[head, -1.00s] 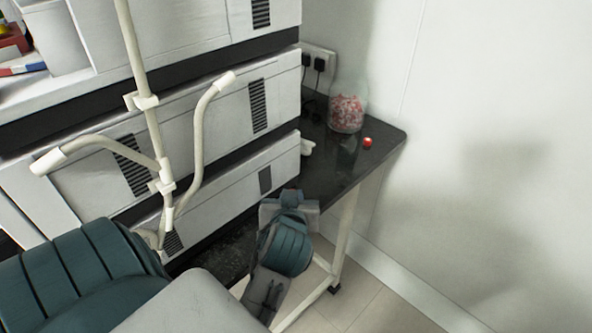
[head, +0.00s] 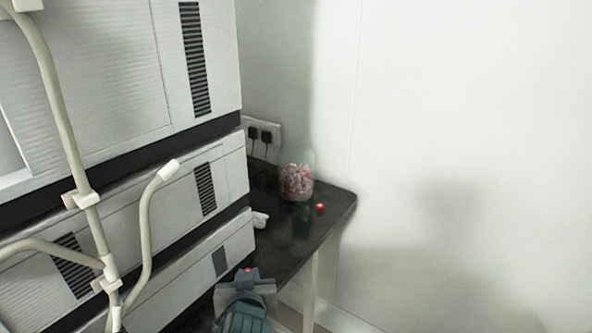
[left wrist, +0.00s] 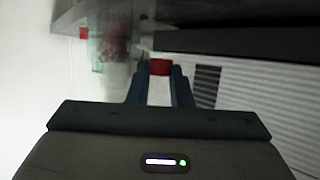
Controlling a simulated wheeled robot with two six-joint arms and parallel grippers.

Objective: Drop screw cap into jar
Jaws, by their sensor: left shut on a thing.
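The jar (head: 297,181) is clear and filled with red and white pieces. It stands upright on the dark table at the back, and shows blurred in the left wrist view (left wrist: 115,35). A red cap (head: 320,208) lies on the table to the right of the jar. My left gripper (head: 247,274) is at the table's front side, nearer than the jar and apart from it. In the left wrist view it is shut on a red screw cap (left wrist: 160,67), held between the fingertips. My right gripper is not in view.
A stack of white instruments (head: 200,190) with black vents stands left of the jar. Pale tubes (head: 150,215) on a stand rise in front of it. A wall socket with plugs (head: 260,136) is behind. The table's right end (head: 335,205) is near the bare wall.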

